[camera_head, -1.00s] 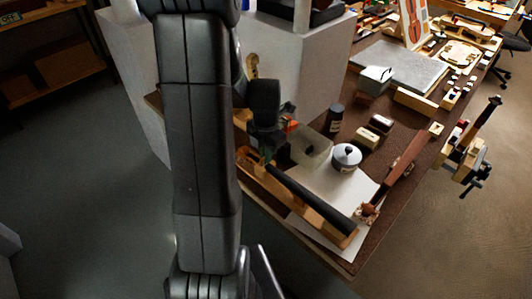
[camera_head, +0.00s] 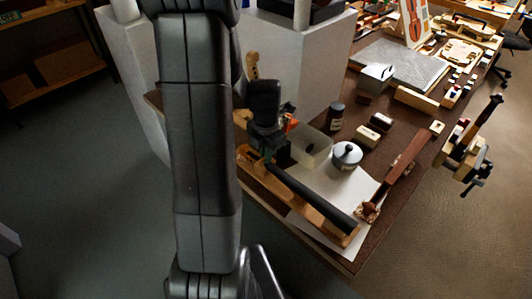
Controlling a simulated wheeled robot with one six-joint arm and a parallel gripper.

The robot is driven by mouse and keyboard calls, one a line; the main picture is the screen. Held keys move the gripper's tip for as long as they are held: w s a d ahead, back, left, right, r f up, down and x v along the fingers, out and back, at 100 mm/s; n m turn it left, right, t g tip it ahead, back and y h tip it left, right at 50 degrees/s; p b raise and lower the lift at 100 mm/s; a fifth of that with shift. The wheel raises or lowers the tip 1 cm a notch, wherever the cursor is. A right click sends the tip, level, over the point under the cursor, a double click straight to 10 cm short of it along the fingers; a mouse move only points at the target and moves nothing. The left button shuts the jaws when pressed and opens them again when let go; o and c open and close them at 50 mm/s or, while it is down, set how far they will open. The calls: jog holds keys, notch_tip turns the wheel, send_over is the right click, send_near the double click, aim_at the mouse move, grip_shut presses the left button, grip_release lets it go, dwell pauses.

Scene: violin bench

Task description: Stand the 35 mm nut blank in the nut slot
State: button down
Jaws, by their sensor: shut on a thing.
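The violin neck lies at the near edge of the bench, with its long black fingerboard (camera_head: 312,198) running toward the lower right. My gripper (camera_head: 269,155) points down over the upper left end of the neck, by the nut end of the fingerboard. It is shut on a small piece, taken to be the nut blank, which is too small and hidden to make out. The nut slot is also hidden by the gripper, so I cannot tell whether the piece touches it.
A clear box (camera_head: 310,148) stands close right of my gripper. Beyond it are a dark bottle (camera_head: 334,117), a round lidded pot (camera_head: 346,156) and small blocks (camera_head: 368,136). A white sheet (camera_head: 330,180) lies under the pot. A brown tool (camera_head: 405,165) lies along the right edge.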

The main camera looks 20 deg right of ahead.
jog(key=c, duration=1.5)
grip_release()
notch_tip(320, 180, up, 14)
jog(key=shift+f+p, duration=0.1)
jog(key=shift+p, duration=0.35)
notch_tip(320, 180, down, 14)
jog(key=shift+r+b, duration=0.1)
jog(key=shift+b, duration=0.3)
jog(key=shift+r, duration=0.1)
